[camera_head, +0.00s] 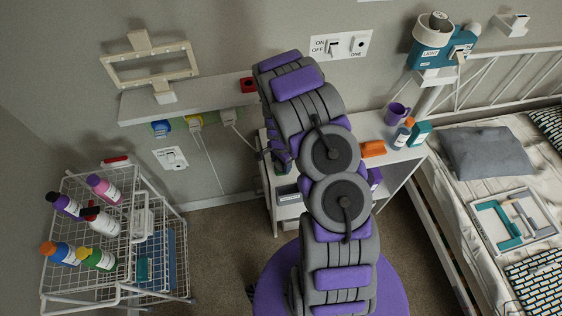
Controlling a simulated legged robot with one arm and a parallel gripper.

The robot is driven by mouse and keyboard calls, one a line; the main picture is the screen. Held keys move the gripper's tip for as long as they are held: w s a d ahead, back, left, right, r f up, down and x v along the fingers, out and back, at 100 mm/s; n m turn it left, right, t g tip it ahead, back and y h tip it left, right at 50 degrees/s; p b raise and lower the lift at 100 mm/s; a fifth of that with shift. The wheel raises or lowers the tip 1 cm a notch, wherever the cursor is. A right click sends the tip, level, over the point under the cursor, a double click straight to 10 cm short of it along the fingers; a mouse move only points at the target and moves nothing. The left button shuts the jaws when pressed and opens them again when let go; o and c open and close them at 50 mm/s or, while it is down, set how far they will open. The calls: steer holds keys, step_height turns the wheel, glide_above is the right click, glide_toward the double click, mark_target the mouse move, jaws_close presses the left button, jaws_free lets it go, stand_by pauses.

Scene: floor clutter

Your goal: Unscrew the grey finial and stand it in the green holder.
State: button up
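A small grey rounded piece (438,19) sits at the top of a white round fitting (433,35) at the upper right. It may be the grey finial, but it is too small to be sure. The fitting is beside a teal wall box (440,52) with labels and a switch. A small green-teal block (420,132) stands on the white bedside table. I cannot tell whether it is the green holder. My grey and purple arm rises through the middle of the view. My gripper is hidden behind the arm, and I see no fingertips.
A white wire cart (140,222) with several bottles stands at the left. A white shelf (190,97) is on the wall. A purple mug (397,113), a bottle (402,135) and an orange object (373,149) are on the white table (398,154). A bed (485,195) fills the right.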

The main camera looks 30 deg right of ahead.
steer(key=o, duration=0.3)
steer(key=shift+o, duration=0.2)
step_height(320, 180, up, 17)
steer(key=p, duration=0.2)
steer(key=shift+r, duration=0.15)
steer(key=shift+r, duration=0.1)
stand_by(0.8)
